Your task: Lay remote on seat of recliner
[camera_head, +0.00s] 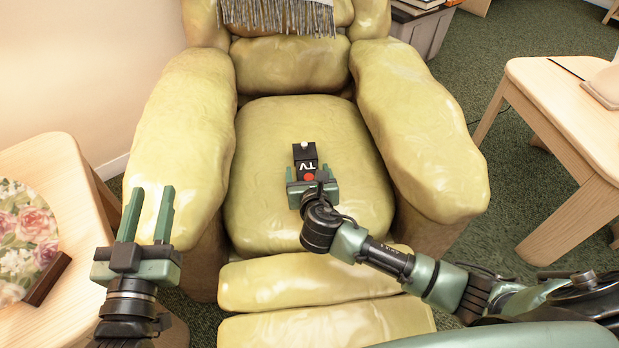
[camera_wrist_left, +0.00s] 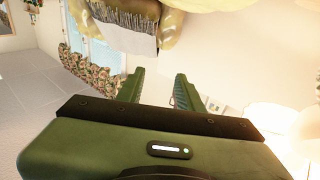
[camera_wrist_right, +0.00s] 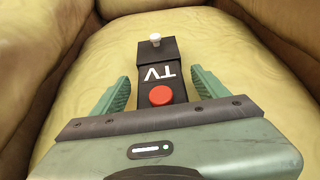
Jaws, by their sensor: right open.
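The remote (camera_head: 305,157) is black with a white "TV" label, a red button and a small white knob at its far end. It lies on the yellow-green seat (camera_head: 262,190) of the recliner. In the right wrist view the remote (camera_wrist_right: 157,68) sits between the fingers, with a gap on each side. My right gripper (camera_head: 313,173) is open around the near part of the remote, whose near end is hidden by the gripper. My left gripper (camera_head: 147,205) is open and empty, in front of the recliner's left armrest (camera_head: 185,125).
A wooden table (camera_head: 28,165) at the left holds a floral round item (camera_head: 22,235). Another wooden table (camera_head: 565,110) stands at the right. The recliner's right armrest (camera_head: 420,140) rises beside the seat. A fringed grey throw (camera_head: 275,14) hangs over the backrest.

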